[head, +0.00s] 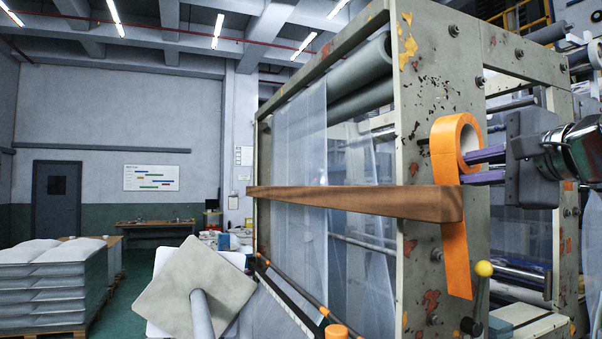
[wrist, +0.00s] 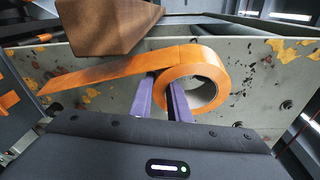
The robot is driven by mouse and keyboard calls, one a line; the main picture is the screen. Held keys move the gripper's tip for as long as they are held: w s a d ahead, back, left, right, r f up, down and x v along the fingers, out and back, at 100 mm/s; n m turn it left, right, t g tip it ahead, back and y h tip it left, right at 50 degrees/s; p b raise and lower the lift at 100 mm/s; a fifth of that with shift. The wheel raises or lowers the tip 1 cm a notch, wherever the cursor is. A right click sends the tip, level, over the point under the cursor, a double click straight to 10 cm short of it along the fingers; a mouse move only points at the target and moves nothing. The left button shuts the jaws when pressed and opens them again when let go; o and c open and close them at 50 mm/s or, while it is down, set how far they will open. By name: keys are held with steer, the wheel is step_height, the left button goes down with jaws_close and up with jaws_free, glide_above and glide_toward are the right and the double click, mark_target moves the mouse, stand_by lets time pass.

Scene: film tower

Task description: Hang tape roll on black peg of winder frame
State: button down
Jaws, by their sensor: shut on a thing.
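The orange tape roll (head: 442,142) is held upright in front of the winder frame's pale, chipped side plate (head: 413,95), with a loose tape strip hanging down. My gripper (head: 466,168), with purple fingers, comes from the right and is shut on the roll. In the wrist view the roll (wrist: 205,72) has its pale core visible; one finger of my gripper (wrist: 163,88) is at the hole and the other outside the roll's wall. The strip runs left there. I cannot clearly pick out the black peg; it may be hidden by the roll. Contact between roll and plate cannot be told.
A wooden beam (head: 350,198) juts across the frame, its end close beside the tape strip; it also shows in the wrist view (wrist: 105,28). Clear film hangs inside the frame. Stacked pallets (head: 50,275) stand far left.

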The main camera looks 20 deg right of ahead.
steer(key=shift+w+f, duration=0.15)
steer(key=shift+w, duration=0.8)
steer(key=shift+w+f, duration=0.1)
steer(key=shift+w, duration=0.8)
steer(key=shift+w+f, duration=0.3)
steer(key=shift+w, duration=0.25)
steer(key=c, duration=1.6)
jaws_free()
steer(key=shift+s, duration=0.1)
steer(key=shift+s+a+r, duration=0.15)
steer(key=shift+s+a, duration=0.05)
steer(key=shift+s, duration=2.05)
steer(key=shift+s+a+r, duration=0.1)
steer(key=shift+s+a, duration=0.15)
steer(key=shift+s, duration=2)
steer(key=shift+s+a+r, duration=0.15)
steer(key=shift+s+a, duration=0.05)
steer(key=shift+s, duration=2.05)
steer(key=shift+s, duration=0.1)
